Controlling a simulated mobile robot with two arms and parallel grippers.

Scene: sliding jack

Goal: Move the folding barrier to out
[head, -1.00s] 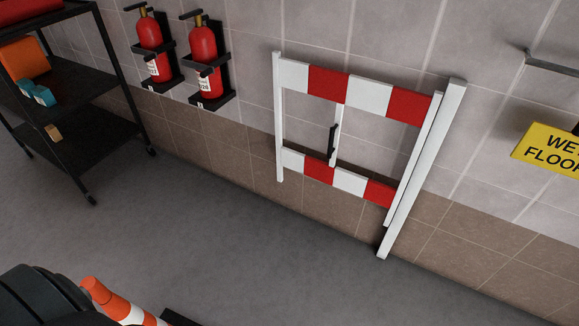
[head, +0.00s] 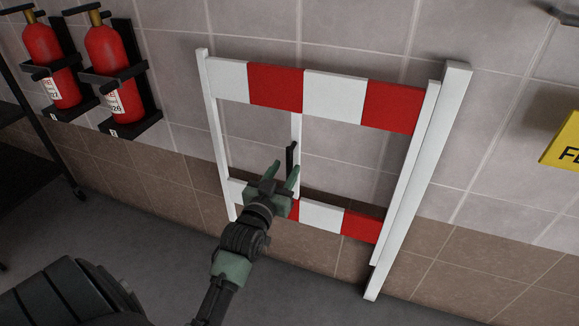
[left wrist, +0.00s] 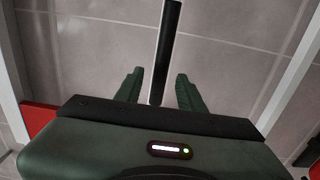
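The folding barrier (head: 334,94), with red and white bars and white posts, stands against the tiled wall at the middle of the head view. A black handle (head: 291,158) is on its thin middle upright. My left gripper (head: 281,176) is open at the handle's lower end, in front of the lower bar. In the left wrist view the handle (left wrist: 166,50) runs upright between the two green fingers (left wrist: 158,88), with a gap on both sides. The lower bar is partly hidden behind my gripper. My right gripper is not in view.
Two fire extinguishers (head: 110,70) hang in black wall brackets to the left of the barrier. A black shelf rack (head: 60,150) stands at the far left. A yellow sign (head: 565,145) is at the right edge. Grey floor (head: 290,285) in front is clear.

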